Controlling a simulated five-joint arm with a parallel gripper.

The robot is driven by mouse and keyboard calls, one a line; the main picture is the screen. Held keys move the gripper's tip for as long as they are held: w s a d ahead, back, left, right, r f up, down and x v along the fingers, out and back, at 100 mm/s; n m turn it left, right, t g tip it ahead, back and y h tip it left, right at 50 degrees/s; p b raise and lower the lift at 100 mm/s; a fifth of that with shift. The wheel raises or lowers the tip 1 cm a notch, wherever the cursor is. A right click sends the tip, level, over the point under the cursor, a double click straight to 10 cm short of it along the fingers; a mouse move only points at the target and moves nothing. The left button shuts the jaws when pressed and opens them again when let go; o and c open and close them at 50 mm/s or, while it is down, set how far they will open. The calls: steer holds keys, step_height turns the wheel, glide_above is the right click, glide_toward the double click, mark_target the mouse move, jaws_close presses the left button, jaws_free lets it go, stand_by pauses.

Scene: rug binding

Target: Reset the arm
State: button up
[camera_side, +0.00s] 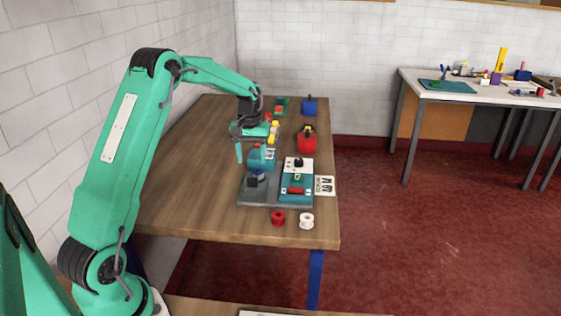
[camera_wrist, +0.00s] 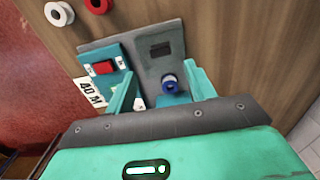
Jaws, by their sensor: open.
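My green gripper (camera_side: 252,145) is raised above the back of a grey base plate (camera_side: 246,190) on the wooden table. In the wrist view the two jaws of my gripper (camera_wrist: 161,88) stand apart with nothing held between them. A blue spool (camera_wrist: 169,82) on the base plate shows beyond and between the jaws, apart from them. A teal panel with a red block (camera_side: 296,190) lies on the plate's right side. In the side view my gripper and a teal part of the fixture overlap, so the gap between them cannot be told.
A red spool (camera_side: 278,217) and a white spool (camera_side: 306,220) stand near the table's front edge. A printed card (camera_side: 325,185) lies right of the plate. A red container (camera_side: 307,141) and a blue one (camera_side: 309,106) stand farther back. The table's left side is clear.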

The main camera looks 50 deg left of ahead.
steer(key=s+d+r+m+t, duration=0.35)
steer(key=s+d+r, duration=0.65)
steer(key=d+r, duration=0.45)
steer(key=s+d+m+t, duration=0.1)
steer(key=s+d, duration=0.3)
steer(key=s, duration=0.4)
steer(key=s+d+m+t, duration=0.1)
steer(key=s+d+m, duration=0.3)
steer(key=s, duration=0.4)
steer(key=shift+d+f, duration=0.15)
steer(key=shift+d, duration=0.65)
